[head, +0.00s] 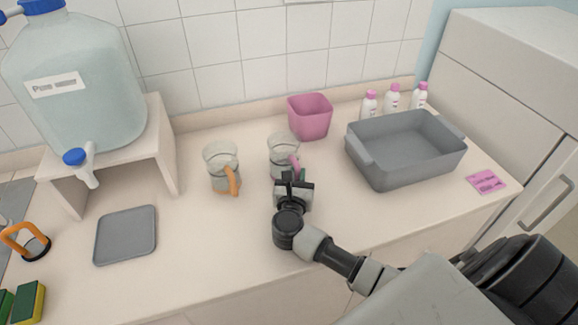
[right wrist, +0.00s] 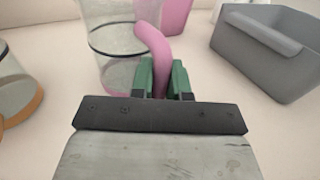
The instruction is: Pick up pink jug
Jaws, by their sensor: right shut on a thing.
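The pink jug (head: 281,152) is a clear glass jug with a pink handle, standing upright on the counter in the middle of the head view. It also shows in the right wrist view (right wrist: 117,45), where its pink handle (right wrist: 152,48) comes down between the green fingertips. My right gripper (head: 291,179) is shut on this handle; in the right wrist view the gripper (right wrist: 160,82) is at the handle's lower part. I cannot tell whether the jug's base is off the counter. My left gripper is in neither view.
A clear jug with an orange handle (head: 221,168) stands left of the pink jug. A pink bin (head: 310,117) is behind it. A grey tub (head: 405,150) stands to the right, with several bottles (head: 392,98) behind. A grey mat (head: 125,235) lies at left, below the water tank (head: 75,90).

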